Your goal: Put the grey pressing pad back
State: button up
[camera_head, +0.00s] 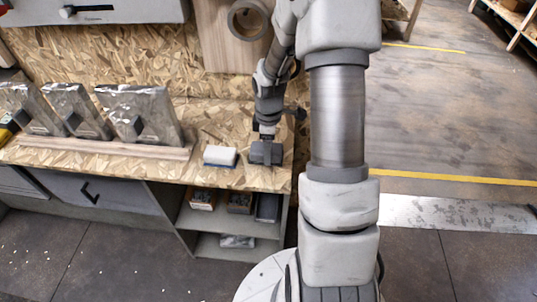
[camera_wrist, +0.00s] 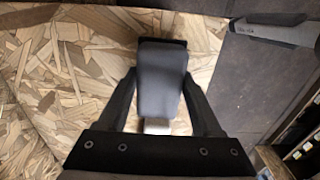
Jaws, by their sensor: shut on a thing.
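The grey pressing pad (camera_wrist: 162,78) is between the two dark fingers of my gripper (camera_wrist: 161,85) in the wrist view. It is a long grey block with a black edge at its far end, and a pale piece shows at its near end. In the head view my gripper (camera_head: 266,150) is low over the right end of the wood-chip bench, pointing down. The pad is hard to tell from the fingers there. I cannot tell whether the pad touches the bench top.
A white block with a blue base (camera_head: 220,156) lies on the bench (camera_head: 262,181) just left of my gripper. Several silver-wrapped panels (camera_head: 142,112) stand on a wooden strip further left. A roll of tape (camera_head: 248,19) hangs behind. Shelves with bins (camera_head: 239,202) are below the bench.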

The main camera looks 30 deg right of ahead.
jog(key=shift+f, duration=1.25)
jog(key=shift+f, duration=0.2)
jog(key=o, duration=1.3)
jog(key=shift+r, duration=0.1)
notch_tip(320, 180, up, 12)
jog(key=shift+r+p, duration=0.1)
jog(key=shift+p, duration=0.65)
